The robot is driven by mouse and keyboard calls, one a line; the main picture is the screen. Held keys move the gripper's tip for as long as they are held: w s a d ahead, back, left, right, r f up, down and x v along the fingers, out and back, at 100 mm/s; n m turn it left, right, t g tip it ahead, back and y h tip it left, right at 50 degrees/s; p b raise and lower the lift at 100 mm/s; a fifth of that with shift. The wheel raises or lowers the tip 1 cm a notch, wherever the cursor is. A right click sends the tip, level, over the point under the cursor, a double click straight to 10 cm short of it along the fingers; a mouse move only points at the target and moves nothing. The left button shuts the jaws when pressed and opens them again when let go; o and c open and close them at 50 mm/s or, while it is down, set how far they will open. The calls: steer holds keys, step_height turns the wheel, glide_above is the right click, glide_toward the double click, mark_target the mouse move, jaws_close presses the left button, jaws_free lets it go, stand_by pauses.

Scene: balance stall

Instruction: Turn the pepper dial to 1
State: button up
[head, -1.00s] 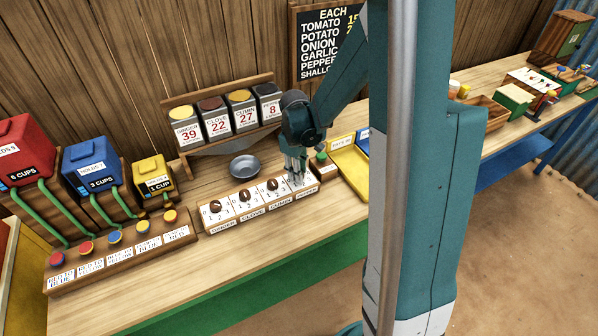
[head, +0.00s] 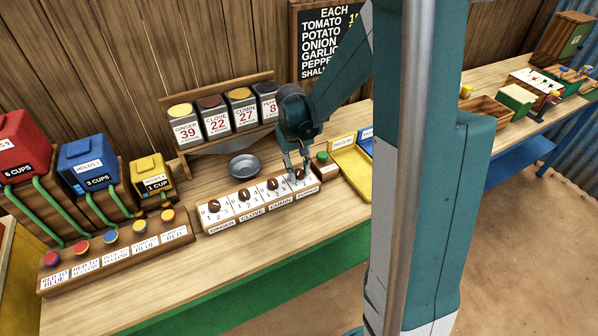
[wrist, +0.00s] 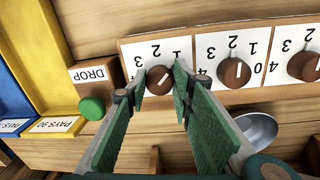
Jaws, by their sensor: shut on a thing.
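The pepper dial (wrist: 159,81) is a round brown knob on a white plate, the rightmost of the row in the head view (head: 299,175). My gripper (wrist: 160,84) has one green-padded finger on each side of the knob and is shut on it. In the wrist view, 3, 2 and 1 show above the knob; its white line slants up and right, roughly towards the 1. The fingers hide the plate's lower part. In the head view my gripper (head: 298,174) comes down over this dial from above.
The green DROP button (wrist: 92,107) stands close beside the pepper dial. The cumin dial (wrist: 234,73) is on the other side. A metal bowl (head: 244,166) sits behind the row, under the spice canisters (head: 217,117). A yellow tray (head: 350,167) lies to the right.

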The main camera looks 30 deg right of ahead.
stand_by(0.3)
steer(key=o, duration=0.9)
steer(key=shift+r, duration=0.15)
steer(key=shift+w+a+r, duration=0.1)
steer(key=shift+a+r, duration=0.05)
steer(key=shift+r, duration=1.8)
steer(key=shift+a+r, duration=0.2)
steer(key=shift+r, duration=1.75)
steer(key=shift+w+a+r, duration=0.1)
steer(key=shift+a+r, duration=0.05)
steer(key=shift+r, duration=1.8)
steer(key=shift+s+r, duration=0.1)
steer(key=shift+s, duration=0.05)
